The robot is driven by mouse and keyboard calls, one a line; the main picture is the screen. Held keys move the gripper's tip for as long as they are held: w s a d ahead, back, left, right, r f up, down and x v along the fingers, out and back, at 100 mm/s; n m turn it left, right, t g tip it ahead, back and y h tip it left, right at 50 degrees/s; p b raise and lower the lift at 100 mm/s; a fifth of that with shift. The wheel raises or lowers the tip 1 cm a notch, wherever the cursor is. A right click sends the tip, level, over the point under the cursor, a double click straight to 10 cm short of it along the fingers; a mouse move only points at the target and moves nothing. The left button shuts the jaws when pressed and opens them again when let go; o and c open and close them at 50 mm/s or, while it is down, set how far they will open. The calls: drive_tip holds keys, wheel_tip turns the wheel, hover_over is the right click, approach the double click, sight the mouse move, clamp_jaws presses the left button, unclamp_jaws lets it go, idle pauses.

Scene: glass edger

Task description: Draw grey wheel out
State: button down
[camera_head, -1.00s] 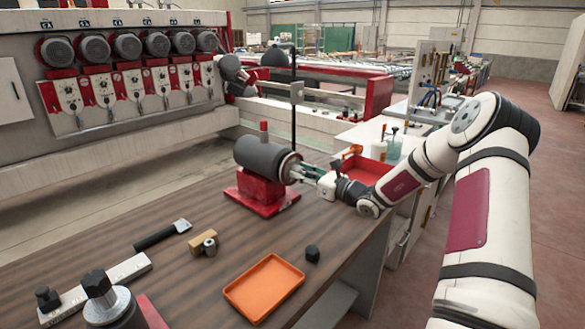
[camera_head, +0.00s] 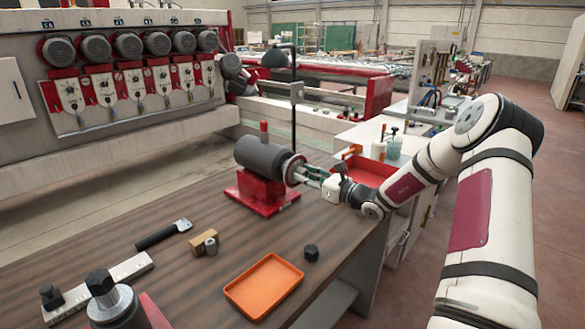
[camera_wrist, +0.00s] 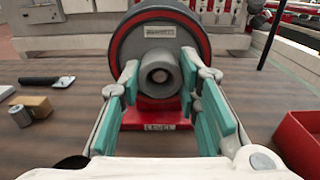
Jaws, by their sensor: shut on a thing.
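The grey wheel (camera_head: 294,169) is at the right end of a dark grey cylindrical housing (camera_head: 258,156) on a red base (camera_head: 262,194). In the wrist view the wheel (camera_wrist: 130,46) faces me, with a red ring (camera_wrist: 207,48) around it and a round hub (camera_wrist: 160,77) in the middle. My gripper (camera_head: 306,173) reaches in from the right. Its teal fingers (camera_wrist: 158,86) stand on both sides of the hub and are shut on it. The wheel's back and the shaft are hidden.
An orange tray (camera_head: 264,287), a black knob (camera_head: 311,252), a wooden block (camera_head: 204,242) and a black-handled tool (camera_head: 163,234) lie on the table (camera_head: 185,285). A red tray (camera_head: 372,171) is behind my gripper. The floor right of the table is open.

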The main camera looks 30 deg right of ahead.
drive_tip(key=p+v, duration=0.3)
drive_tip(key=v, duration=0.4)
idle(1.1)
drive_tip(key=shift+s+r, duration=0.1)
drive_tip(key=p+v, duration=0.4)
drive_tip(key=v, duration=0.6)
idle(0.5)
